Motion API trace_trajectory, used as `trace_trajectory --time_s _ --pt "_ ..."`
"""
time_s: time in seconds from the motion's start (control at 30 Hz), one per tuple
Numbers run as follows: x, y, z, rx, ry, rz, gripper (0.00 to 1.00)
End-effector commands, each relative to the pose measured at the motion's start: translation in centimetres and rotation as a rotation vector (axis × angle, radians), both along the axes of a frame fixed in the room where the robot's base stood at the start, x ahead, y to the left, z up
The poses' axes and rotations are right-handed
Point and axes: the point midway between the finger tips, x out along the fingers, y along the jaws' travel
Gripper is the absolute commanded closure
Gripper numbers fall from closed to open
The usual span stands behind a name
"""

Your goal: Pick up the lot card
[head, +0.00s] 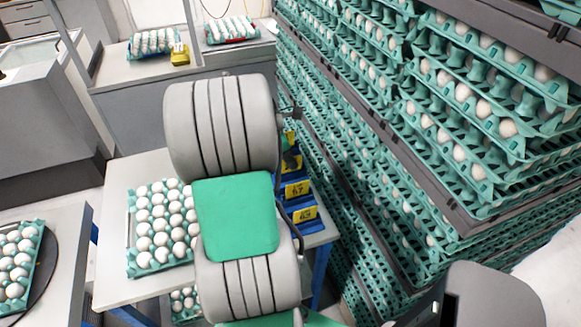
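Several yellow cards stand in a blue rack (312,229) on the right edge of the white table. One card (298,190) reads about 67, and the card (305,214) nearest me reads about 63. A further yellow card (290,137) shows partly behind my arm. Which one is the lot card I cannot tell. My arm covers the middle of the view. Only small dark parts, perhaps of my gripper, show at its right edge beside the rack. Its fingertips, and anything between them, are hidden.
A teal tray of eggs (130,226) lies on the white table (115,285), left of my arm. Tall stacks of teal egg trays (400,200) close off the right. Another egg tray (36,262) sits at lower left. A back counter (115,72) holds two trays and a yellow object (180,57).

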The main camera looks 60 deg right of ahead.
Motion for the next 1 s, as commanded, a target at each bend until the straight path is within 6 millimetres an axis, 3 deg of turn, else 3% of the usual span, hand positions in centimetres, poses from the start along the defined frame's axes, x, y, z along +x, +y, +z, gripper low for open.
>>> trace_trajectory --time_s 0.57,0.77,1.0 --pt "0.0 0.0 0.6 -0.002 -0.001 0.001 1.0" --pt "0.1 -0.1 3.5 -0.004 -0.001 0.001 1.0" --pt "-1.2 4.6 9.2 -0.005 -0.004 0.003 1.0"
